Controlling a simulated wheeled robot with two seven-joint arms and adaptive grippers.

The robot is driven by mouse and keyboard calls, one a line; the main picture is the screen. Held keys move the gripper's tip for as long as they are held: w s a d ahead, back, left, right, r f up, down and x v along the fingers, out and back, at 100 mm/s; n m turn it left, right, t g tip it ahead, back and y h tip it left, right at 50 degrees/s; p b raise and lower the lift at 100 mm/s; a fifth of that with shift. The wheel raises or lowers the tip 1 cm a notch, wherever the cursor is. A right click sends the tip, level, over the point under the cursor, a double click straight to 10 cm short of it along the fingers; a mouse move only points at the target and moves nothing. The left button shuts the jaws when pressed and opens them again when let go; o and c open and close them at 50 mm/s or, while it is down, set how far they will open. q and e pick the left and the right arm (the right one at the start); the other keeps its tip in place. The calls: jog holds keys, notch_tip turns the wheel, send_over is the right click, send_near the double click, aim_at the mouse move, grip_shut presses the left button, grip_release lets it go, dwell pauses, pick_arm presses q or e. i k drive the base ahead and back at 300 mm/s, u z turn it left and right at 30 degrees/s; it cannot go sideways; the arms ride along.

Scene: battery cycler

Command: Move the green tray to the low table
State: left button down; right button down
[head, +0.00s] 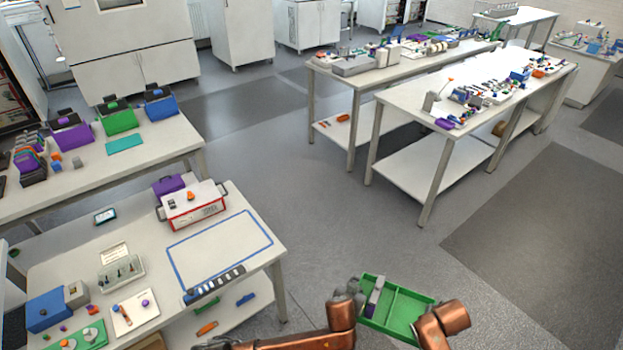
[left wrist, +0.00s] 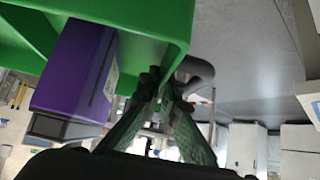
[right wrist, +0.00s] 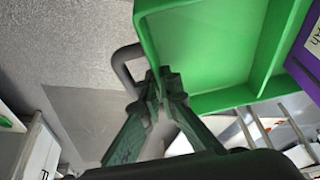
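The green tray (head: 397,327) with dividers is held up in front of me over the floor. A purple and grey box (head: 376,292) stands in its left compartment; its purple side shows in the left wrist view (left wrist: 75,70). My left gripper (left wrist: 160,85) is shut on the tray's handle (left wrist: 196,68) at the left end. My right gripper (right wrist: 162,80) is shut on the other handle (right wrist: 124,66) at the right end. In the head view, my right fingers are hidden by the arm. Which table is the low one is not certain.
A near-left table (head: 140,248) has a blue-outlined empty rectangle (head: 222,246), with a red-and-white device (head: 195,205) behind it and a power strip (head: 214,285) at its front. Cluttered white benches (head: 405,110) stand ahead. Open floor (head: 350,225) lies between.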

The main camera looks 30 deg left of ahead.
aim_at(220, 247)
jog(key=u, duration=0.5)
jog(key=i, duration=0.5)
jog(key=u, duration=1.15)
jog(key=i, duration=0.75)
jog(key=u, duration=0.45)
